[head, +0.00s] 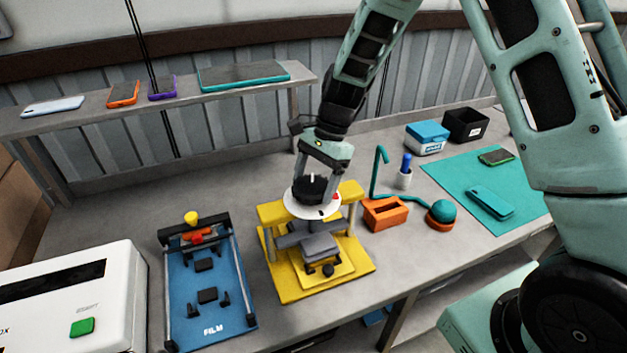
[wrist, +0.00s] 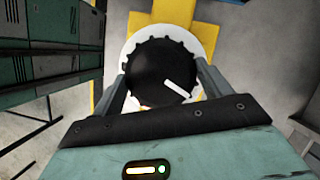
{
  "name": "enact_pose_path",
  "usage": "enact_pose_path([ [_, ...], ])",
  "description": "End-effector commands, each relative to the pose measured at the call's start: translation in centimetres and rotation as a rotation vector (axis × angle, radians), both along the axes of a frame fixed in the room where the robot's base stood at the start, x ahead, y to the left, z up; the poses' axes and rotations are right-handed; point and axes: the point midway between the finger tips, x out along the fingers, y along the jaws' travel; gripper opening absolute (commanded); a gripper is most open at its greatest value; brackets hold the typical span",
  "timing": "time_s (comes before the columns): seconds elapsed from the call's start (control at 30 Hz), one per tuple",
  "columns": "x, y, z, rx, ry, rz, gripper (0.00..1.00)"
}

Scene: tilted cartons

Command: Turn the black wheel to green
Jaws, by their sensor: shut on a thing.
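The black wheel (head: 311,188) is a ridged knob on a round white dial (head: 300,208), on top of a yellow press stand (head: 270,213). In the wrist view the wheel (wrist: 155,62) fills the space between my fingers. Its white pointer line (wrist: 178,88) runs toward the lower right there. A red mark (head: 335,197) shows at the dial's right side in the head view. No green mark shows on the visible part of the dial; my fingers and the wheel hide some of it. My gripper (head: 315,184) is shut on the wheel from above, one finger on each side.
Left of the stand is a blue film fixture (head: 207,300), then a white machine (head: 85,300) with a green button. Close on the right are an orange slotted box (head: 386,213) and a teal ball (head: 442,210). A shelf (head: 170,95) with phones runs behind.

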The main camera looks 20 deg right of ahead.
Motion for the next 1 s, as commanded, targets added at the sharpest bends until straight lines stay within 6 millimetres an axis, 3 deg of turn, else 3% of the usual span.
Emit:
enact_pose_path([
  [0.6,-0.35,-0.08,0.02,-0.001,-0.001,-0.571,0.54],
  [1.0,-0.46,-0.01,0.0,-0.001,-0.001,-0.796,0.54],
])
